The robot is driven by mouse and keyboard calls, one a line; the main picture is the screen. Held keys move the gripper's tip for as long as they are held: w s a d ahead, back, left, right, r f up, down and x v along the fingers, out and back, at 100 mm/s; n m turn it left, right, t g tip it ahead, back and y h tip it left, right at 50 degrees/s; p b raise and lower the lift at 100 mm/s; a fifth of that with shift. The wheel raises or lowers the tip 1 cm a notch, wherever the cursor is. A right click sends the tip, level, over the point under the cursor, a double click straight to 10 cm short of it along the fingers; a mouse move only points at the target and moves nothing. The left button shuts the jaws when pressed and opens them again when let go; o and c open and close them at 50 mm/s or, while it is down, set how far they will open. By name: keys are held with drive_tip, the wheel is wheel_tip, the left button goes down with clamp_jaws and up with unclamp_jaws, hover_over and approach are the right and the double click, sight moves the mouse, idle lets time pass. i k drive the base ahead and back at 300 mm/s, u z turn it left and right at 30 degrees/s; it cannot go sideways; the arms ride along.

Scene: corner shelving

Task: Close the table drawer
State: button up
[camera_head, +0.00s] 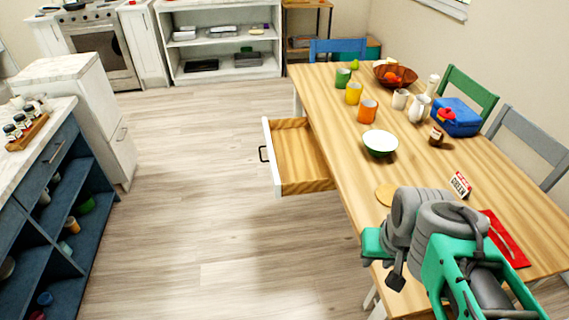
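The table drawer (302,158) is pulled well out from the left long side of the wooden table (400,181). It has a white front with a dark handle (263,154) facing left, and its wooden inside looks empty. My gripper (396,278) is at the lower right, by the near left edge of the table. It is apart from the drawer, to the right of it and nearer the camera. My arm partly hides it, and its fingers are too unclear to tell whether they are open or shut.
A bowl (380,143), colored cups (367,110), a fruit bowl (394,76), a blue box (456,117) and a red napkin (505,239) are on the table. Chairs stand at its far end and right side. The floor (205,190) left of the drawer is clear, up to a blue cabinet (62,166).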

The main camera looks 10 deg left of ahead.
sight(298, 165)
drive_tip(key=k, duration=0.85)
drive_tip(key=u, duration=1.75)
drive_tip(key=i, duration=1.6)
drive_tip(key=u, duration=0.3)
